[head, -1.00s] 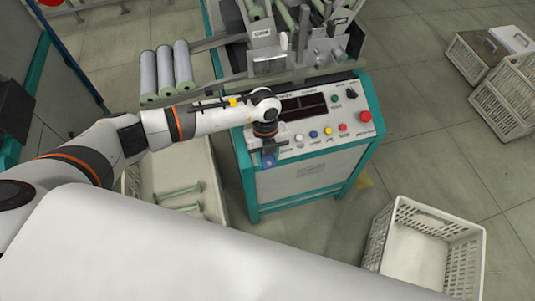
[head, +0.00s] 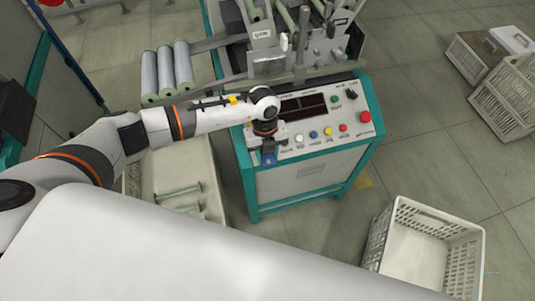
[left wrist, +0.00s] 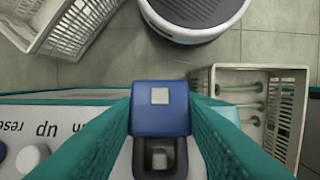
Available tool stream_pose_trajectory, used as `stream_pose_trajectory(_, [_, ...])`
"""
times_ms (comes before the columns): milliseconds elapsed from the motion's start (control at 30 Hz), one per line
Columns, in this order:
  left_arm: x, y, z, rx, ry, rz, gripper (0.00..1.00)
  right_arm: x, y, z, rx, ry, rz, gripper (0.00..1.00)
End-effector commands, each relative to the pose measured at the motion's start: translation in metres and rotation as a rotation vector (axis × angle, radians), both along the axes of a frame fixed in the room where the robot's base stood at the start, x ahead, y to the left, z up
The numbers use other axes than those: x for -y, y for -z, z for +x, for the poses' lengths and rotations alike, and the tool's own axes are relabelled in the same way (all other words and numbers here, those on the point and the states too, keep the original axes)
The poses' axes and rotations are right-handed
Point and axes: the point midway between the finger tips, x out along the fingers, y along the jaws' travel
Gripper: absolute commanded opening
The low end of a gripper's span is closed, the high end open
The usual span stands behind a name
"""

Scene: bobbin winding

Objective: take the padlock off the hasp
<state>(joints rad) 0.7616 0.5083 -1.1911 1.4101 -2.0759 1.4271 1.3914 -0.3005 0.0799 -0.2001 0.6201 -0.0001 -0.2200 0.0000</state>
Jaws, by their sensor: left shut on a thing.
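A blue padlock (left wrist: 160,120) with a dark shackle (left wrist: 141,160) sits between the two teal fingers of my left gripper (left wrist: 160,108) in the left wrist view. The gripper is shut on the padlock's body. A small grey piece (left wrist: 159,160) shows inside the shackle; I cannot tell whether the shackle is still around the hasp. In the head view the left gripper (head: 267,144) is at the left front corner of the control panel, with the blue padlock (head: 268,158) just below it. The hasp is not clearly visible there. My right gripper is not in view.
The control panel (head: 350,125) has buttons close to the gripper's right. The winding machine (head: 285,60) stands behind. An open tray of green bobbins (head: 150,165) is at left, and an empty white crate (head: 452,225) stands on the floor at front right.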

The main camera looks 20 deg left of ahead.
Motion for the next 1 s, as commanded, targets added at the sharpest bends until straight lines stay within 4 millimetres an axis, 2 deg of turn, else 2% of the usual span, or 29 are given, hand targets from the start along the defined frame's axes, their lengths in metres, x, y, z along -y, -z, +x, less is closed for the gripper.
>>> stream_pose_trajectory(467, [-0.003, -0.006, 0.007, 0.014, -0.004, 0.002, 0.10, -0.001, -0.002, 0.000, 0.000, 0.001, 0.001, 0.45])
stream_pose_trajectory(567, [-0.003, -0.009, 0.007, 0.016, -0.005, 0.002, 0.11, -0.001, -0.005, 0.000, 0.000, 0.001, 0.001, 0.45])
stream_pose_trajectory(600, [-0.002, -0.011, 0.007, 0.016, -0.005, 0.002, 0.06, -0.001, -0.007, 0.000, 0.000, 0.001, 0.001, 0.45])
stream_pose_trajectory(1000, [0.003, -0.022, -0.002, 0.007, -0.002, 0.000, 0.06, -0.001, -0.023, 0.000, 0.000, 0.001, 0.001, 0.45])
